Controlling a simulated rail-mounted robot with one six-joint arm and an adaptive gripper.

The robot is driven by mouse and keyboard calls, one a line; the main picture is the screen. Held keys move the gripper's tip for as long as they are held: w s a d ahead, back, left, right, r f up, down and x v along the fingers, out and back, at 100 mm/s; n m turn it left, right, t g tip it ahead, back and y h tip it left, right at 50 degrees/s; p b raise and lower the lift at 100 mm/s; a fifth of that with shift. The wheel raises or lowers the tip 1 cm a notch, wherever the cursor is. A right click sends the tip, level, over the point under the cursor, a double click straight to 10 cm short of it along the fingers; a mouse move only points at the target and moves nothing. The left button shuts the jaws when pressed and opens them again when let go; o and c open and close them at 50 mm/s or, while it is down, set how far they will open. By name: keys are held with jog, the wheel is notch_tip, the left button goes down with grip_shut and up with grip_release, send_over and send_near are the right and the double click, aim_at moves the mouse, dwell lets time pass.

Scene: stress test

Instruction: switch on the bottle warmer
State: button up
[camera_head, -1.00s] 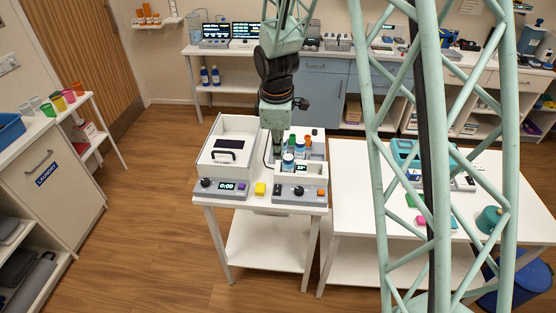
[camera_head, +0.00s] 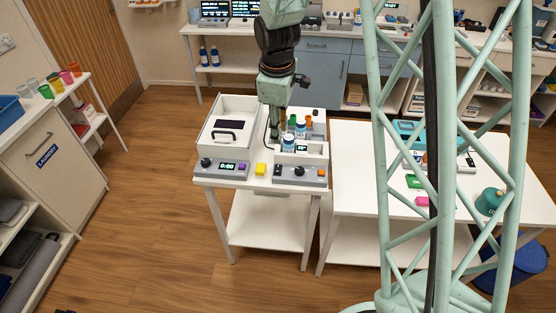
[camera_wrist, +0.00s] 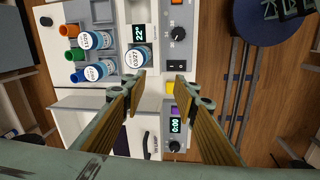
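The bottle warmer (camera_head: 313,160) is a white and grey unit at the right of the small white table. I cannot tell the rocker's position. My gripper (camera_wrist: 160,75) is open and empty, pointing down, with the rocker just beyond the right fingertip in the picture. In the head view my gripper's tips are hard to make out beside the bottles.
A second white table (camera_head: 350,180) with small items stands right, partly behind my lattice structure.

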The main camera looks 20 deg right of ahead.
aim_at(278, 168)
jog(key=shift+s+a+m+g+y+b, duration=0.1)
jog(key=shift+s+a+m+g+b, duration=0.2)
jog(key=shift+m, duration=2.4)
jog(key=shift+s+m+g+y+b, duration=0.1)
jog(key=shift+s+m+b, duration=0.3)
jog(key=shift+m, duration=2.3)
jog(key=shift+s+a+m+g+y+b, duration=0.15)
jog(key=shift+m+b, duration=0.35)
jog(key=shift+m, duration=2.2)
jog(key=shift+f, duration=0.15)
jog(key=shift+f+b, duration=0.5)
jog(key=shift+f, duration=6.3)
jog(key=shift+c, duration=0.8)
jog(key=c, duration=0.7)
